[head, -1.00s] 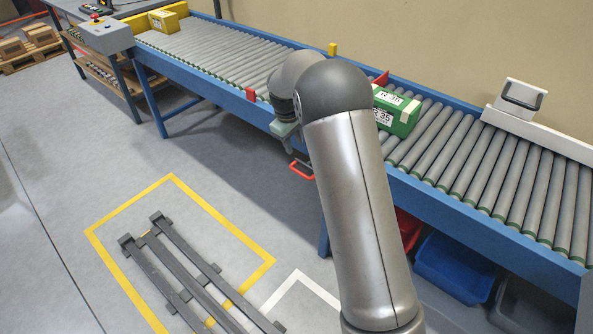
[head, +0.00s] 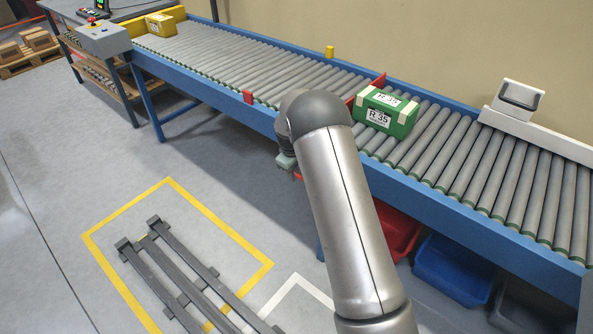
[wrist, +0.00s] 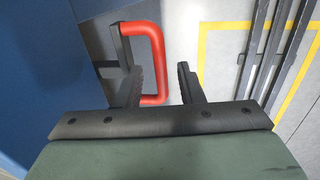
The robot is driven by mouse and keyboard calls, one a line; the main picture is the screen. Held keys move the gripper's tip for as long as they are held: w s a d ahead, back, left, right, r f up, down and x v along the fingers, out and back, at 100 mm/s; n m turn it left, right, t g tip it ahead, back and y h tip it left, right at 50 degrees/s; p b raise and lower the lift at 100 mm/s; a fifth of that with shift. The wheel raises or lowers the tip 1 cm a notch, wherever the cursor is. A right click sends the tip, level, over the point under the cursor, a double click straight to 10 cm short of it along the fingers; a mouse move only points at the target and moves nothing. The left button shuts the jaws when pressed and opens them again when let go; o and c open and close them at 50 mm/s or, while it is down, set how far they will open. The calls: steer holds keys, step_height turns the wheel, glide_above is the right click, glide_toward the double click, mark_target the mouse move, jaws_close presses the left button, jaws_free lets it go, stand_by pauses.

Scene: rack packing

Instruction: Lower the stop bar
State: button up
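The stop bar (head: 378,82) is a thin red plate standing up above the rollers across the conveyor. A green box (head: 388,112) labelled R 35 sits just right of it; I cannot tell if they touch. A red U-shaped handle (wrist: 156,50) on a dark mount at the blue conveyor's side fills the wrist view's upper middle. My gripper (wrist: 159,85) is open, with the handle's red grip between its two dark fingers, not visibly clamped. In the head view my gripper is mostly hidden by my arm, and only a sliver of the handle (head: 298,177) shows.
The blue-framed conveyor (head: 455,205) runs across the view. A yellow box (head: 161,24) lies at its far left end. A white scanner-like unit (head: 517,99) stands at right. Red (head: 398,235) and blue (head: 450,270) bins sit underneath. A dark rack (head: 190,270) lies within yellow floor lines.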

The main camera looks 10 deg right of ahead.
jaws_close()
step_height(320, 180, down, 6)
steer(key=b, duration=0.3)
steer(key=shift+f, duration=0.2)
jaws_free()
steer(key=shift+f, duration=0.15)
step_height(320, 180, up, 17)
steer(key=s+a+p, duration=0.1)
steer(key=s+a, duration=0.1)
steer(key=shift+a, duration=0.25)
steer(key=shift+r, duration=0.2)
